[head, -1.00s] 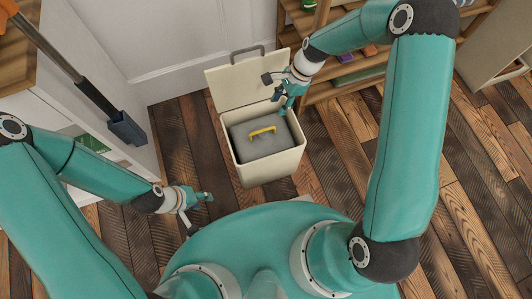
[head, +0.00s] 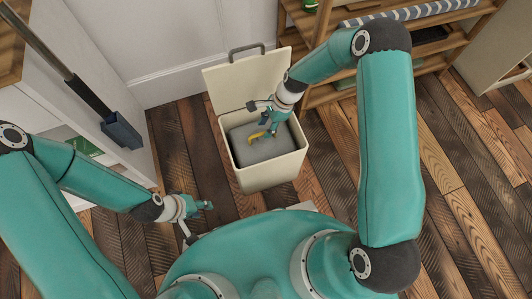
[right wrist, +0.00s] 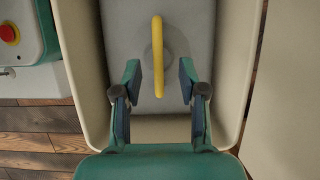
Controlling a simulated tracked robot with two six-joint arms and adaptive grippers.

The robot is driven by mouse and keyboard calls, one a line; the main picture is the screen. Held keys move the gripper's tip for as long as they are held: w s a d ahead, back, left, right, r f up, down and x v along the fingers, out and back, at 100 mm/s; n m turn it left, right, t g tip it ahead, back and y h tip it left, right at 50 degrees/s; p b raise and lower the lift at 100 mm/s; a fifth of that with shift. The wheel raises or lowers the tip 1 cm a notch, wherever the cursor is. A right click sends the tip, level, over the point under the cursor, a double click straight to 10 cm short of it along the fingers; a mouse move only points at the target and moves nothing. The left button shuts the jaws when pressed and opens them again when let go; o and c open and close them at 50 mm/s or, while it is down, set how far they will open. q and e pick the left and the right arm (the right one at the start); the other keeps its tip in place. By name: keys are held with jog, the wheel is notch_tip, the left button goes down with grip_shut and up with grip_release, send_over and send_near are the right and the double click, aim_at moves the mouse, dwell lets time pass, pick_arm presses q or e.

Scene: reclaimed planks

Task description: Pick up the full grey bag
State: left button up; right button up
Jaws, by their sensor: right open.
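The full grey bag (head: 262,150) sits inside a cream bin (head: 270,178) with its lid raised at the back. A yellow handle (head: 256,137) stands up on top of the bag. In the right wrist view the bag (right wrist: 180,95) fills the bin, and the yellow handle (right wrist: 158,58) stands ahead of and between my finger tips. My right gripper (head: 268,126) is over the bin at the handle. It is open in the right wrist view (right wrist: 160,85), with a finger on each side of the handle's line. My left gripper (head: 202,213) is low at the left, apart from the bin; its jaws are too small to judge.
A white cabinet (head: 75,110) with a long-handled tool (head: 118,131) stands on the left. A wooden shelf (head: 318,97) stands behind the bin on the right. The plank floor (head: 465,190) on the right is clear.

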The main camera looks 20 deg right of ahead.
jog(key=b+x, duration=0.1)
jog(key=x, duration=0.3)
jog(key=shift+f+b, duration=0.3)
grip_shut()
jog(key=shift+r, duration=0.1)
